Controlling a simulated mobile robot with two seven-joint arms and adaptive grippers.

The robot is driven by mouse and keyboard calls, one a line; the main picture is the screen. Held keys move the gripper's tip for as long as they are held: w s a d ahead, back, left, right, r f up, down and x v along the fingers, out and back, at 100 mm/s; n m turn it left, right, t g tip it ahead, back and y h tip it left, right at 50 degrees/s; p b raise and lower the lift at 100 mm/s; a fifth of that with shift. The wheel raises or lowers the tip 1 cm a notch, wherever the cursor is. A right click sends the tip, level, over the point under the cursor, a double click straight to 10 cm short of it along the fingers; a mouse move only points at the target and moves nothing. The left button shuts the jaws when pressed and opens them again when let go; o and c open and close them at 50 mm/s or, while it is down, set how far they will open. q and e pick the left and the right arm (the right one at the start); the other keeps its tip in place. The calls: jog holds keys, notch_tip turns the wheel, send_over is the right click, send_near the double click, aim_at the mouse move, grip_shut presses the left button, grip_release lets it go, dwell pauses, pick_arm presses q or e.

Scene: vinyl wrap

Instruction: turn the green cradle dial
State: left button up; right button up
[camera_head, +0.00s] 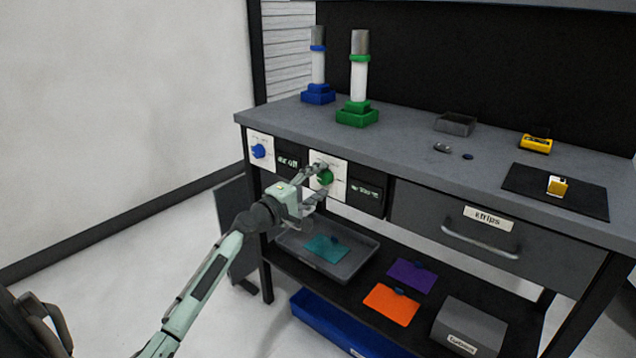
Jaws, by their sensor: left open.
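The green dial (326,177) sits on a white panel (340,184) on the front of the workbench. My left gripper (318,183) is in front of it with its fingers spread, one finger above and one below the dial. I cannot tell whether the fingers touch it. The green cradle (357,115) stands on the bench top above the dial and holds an upright white cylinder (359,82) with a grey top. My right gripper cannot be made out.
A blue dial (259,151) is on the panel to the left, below a blue cradle (318,95). A drawer (450,225) with a handle is to the right. A grey tray (352,277) and coloured sheets lie on the lower shelf. The floor at left is clear.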

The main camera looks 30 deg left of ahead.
pick_arm(q)
jog(key=s, duration=1.2)
jog(key=shift+a, duration=0.45)
jog(key=s+d+f+m+g+h, duration=0.1)
jog(key=s+d+f+m+g, duration=0.3)
jog(key=f, duration=0.4)
jog(key=s+d+f+m+g, duration=0.2)
jog(key=s+d+f+m, duration=0.1)
jog(key=d+f, duration=0.4)
jog(key=s+d+f+m+g+h, duration=0.1)
jog(key=s+d+f+m+g, duration=0.25)
jog(key=f, duration=0.55)
jog(key=s+d+f+m+g+y, duration=0.3)
jog(key=s+f+m, duration=0.5)
jog(key=s+f, duration=0.3)
jog(key=s+g+y, duration=0.1)
jog(key=s+g, duration=0.1)
jog(key=s, duration=0.1)
jog(key=shift+s, duration=0.25)
jog(key=shift+f+g, duration=0.1)
jog(key=shift+g, duration=0.15)
